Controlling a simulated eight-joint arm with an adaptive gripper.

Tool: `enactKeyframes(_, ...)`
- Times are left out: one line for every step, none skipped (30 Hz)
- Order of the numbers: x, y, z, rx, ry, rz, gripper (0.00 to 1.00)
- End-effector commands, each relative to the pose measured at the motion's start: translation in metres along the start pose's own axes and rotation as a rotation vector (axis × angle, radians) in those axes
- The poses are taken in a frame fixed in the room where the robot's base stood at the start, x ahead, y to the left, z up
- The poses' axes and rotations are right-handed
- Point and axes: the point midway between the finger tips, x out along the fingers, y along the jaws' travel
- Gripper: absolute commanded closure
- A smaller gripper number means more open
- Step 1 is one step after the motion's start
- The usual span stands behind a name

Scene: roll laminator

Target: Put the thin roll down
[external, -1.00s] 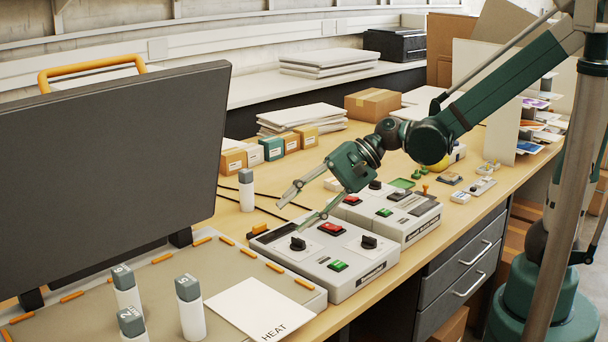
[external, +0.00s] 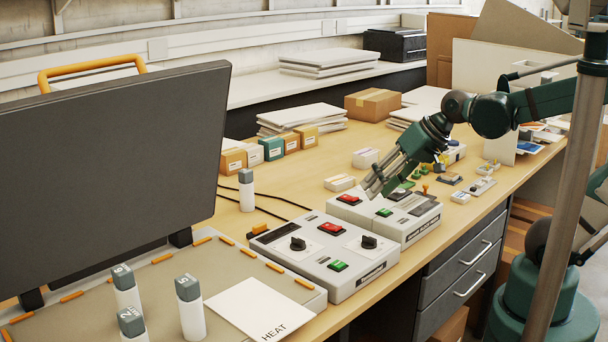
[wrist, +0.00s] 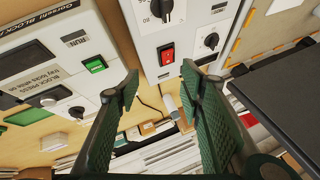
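I see nothing that I can identify as a thin roll, and nothing is between my fingers. My gripper (external: 372,189) is over the far control unit (external: 413,228), pointing down and to the left. In the wrist view my gripper (wrist: 157,82) has its two green fingers wide apart. A white cylinder with a grey cap (external: 246,192) stands on the table beyond the near control unit (external: 305,262). It also shows beyond the fingers in the wrist view (wrist: 171,106), apart from them. I cannot tell whether this cylinder is a roll.
The near unit has a red switch (external: 332,228) and black knobs. A large dark panel (external: 110,170) stands at left. Capped white cylinders (external: 190,308) and a HEAT sheet (external: 262,308) are at front left. Small boxes (external: 272,148) line the back. The middle table is partly clear.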

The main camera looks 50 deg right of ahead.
Motion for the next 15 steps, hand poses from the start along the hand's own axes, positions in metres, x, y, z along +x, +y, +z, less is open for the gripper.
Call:
enactKeyframes(-0.007, 0.013, 0.002, -0.035, 0.011, 0.029, 0.62)
enactKeyframes(-0.011, 0.020, 0.002, -0.060, 0.017, 0.047, 0.62)
enactKeyframes(-0.016, 0.030, 0.003, -0.091, 0.025, 0.071, 0.62)
enactKeyframes(-0.020, 0.037, 0.003, -0.113, 0.029, 0.089, 0.62)
enactKeyframes(-0.024, 0.044, 0.004, -0.137, 0.034, 0.106, 0.62)
enactKeyframes(-0.029, 0.052, 0.004, -0.166, 0.039, 0.128, 0.62)
enactKeyframes(-0.032, 0.058, 0.005, -0.186, 0.041, 0.143, 0.62)
enactKeyframes(-0.036, 0.064, 0.006, -0.205, 0.044, 0.159, 0.62)
enactKeyframes(-0.040, 0.070, 0.006, -0.228, 0.047, 0.177, 0.62)
enactKeyframes(-0.043, 0.075, 0.007, -0.244, 0.049, 0.190, 0.62)
enactKeyframes(-0.045, 0.079, 0.007, -0.259, 0.050, 0.200, 0.62)
enactKeyframes(-0.048, 0.083, 0.008, -0.275, 0.051, 0.213, 0.62)
enactKeyframes(-0.050, 0.086, 0.008, -0.286, 0.052, 0.221, 0.62)
enactKeyframes(-0.051, 0.089, 0.008, -0.294, 0.052, 0.228, 0.62)
enactKeyframes(-0.053, 0.091, 0.009, -0.303, 0.053, 0.235, 0.62)
